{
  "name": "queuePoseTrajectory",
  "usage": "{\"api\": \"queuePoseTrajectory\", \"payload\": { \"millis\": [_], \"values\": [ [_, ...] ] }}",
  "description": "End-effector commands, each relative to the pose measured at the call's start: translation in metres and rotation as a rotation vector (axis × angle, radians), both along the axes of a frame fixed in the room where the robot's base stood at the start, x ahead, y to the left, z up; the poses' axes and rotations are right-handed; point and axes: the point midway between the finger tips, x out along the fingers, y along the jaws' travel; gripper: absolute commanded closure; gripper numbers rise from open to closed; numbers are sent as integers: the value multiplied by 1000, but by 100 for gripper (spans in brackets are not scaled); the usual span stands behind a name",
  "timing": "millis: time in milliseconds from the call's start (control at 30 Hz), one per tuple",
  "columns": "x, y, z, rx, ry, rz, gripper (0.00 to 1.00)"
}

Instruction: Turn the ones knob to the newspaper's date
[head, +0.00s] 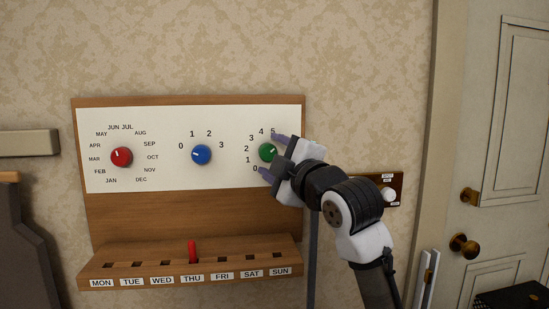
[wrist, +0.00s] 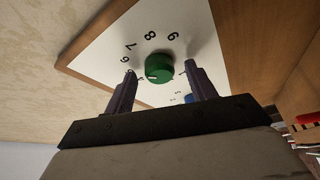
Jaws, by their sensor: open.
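The green ones knob (head: 267,152) is at the right of the white dial panel (head: 235,118). Digits 0 to 5 show around its left and top; my gripper hides the rest in the head view. The wrist view shows the green knob (wrist: 159,67) between and beyond my fingertips, with larger digits such as 7, 8 and 9 above it. My gripper (head: 272,153) is open, with one purple-grey finger above the knob and one below. In the wrist view my gripper (wrist: 160,80) has a gap on both sides of the knob. No newspaper is in view.
A blue knob (head: 201,154) and a red month knob (head: 121,156) sit to the left. Below, a wooden weekday ledge (head: 220,254) has a red peg (head: 192,251) at THU. A small wall plate (head: 382,188) and a door (head: 500,150) are at right.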

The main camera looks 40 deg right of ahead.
Motion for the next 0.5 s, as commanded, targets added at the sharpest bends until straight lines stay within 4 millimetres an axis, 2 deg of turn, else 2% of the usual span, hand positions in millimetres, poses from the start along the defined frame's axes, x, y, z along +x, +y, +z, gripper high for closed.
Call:
{"api": "queuePoseTrajectory", "payload": {
  "millis": [167,500],
  "values": [
    [-21,3,-5,-1,-2,-2,44],
    [-95,17,-16,-1,-2,-3,44]
  ]
}}
